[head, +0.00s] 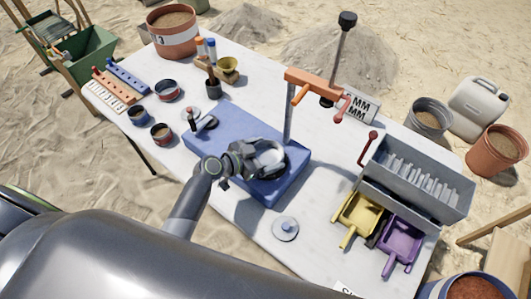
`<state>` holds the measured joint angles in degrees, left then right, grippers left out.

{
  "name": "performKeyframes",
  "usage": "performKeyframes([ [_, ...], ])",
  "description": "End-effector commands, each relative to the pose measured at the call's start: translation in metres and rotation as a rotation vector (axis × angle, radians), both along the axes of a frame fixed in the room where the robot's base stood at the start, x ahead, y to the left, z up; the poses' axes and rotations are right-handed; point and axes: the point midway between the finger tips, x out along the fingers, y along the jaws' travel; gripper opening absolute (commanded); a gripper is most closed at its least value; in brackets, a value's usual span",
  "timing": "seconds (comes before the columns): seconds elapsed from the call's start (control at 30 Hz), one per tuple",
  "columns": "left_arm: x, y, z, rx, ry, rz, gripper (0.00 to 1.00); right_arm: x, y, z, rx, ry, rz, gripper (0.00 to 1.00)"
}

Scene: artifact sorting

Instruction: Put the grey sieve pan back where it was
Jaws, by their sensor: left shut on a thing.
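The grey sieve pan (271,156) is a round, pale grey pan over the blue mat (232,128), near the middle of the table. My left gripper (249,160) reaches in from the lower left and is shut on the pan's near left side. The gripper hides part of the pan's rim. I cannot tell whether the pan touches the mat or hangs just above it. My right gripper is not in view.
An orange-handled press stand (318,84) rises behind the mat. A grey slotted box (418,180), yellow scoop (357,216) and purple scoop (401,238) sit right. A round lid (285,229) lies in front. Small pans (160,132) stand left.

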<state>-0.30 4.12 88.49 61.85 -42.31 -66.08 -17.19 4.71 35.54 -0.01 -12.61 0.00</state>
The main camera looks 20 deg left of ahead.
Motion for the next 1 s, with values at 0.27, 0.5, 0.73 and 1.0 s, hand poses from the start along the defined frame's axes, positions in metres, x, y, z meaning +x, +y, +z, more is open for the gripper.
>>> performKeyframes([
  [0.27, 0.000, 0.000, -0.003, 0.001, 0.000, 0.000, 1.00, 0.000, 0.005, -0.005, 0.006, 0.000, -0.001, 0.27],
  [0.5, 0.000, 0.000, -0.002, 0.000, 0.000, 0.000, 1.00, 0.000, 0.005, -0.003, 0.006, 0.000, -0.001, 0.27],
  [0.73, 0.000, 0.000, 0.015, 0.000, 0.000, 0.000, 1.00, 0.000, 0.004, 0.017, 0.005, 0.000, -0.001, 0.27],
  [1.0, -0.037, 0.030, 0.024, 0.005, -0.001, 0.000, 1.00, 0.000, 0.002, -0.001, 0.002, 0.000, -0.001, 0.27],
])
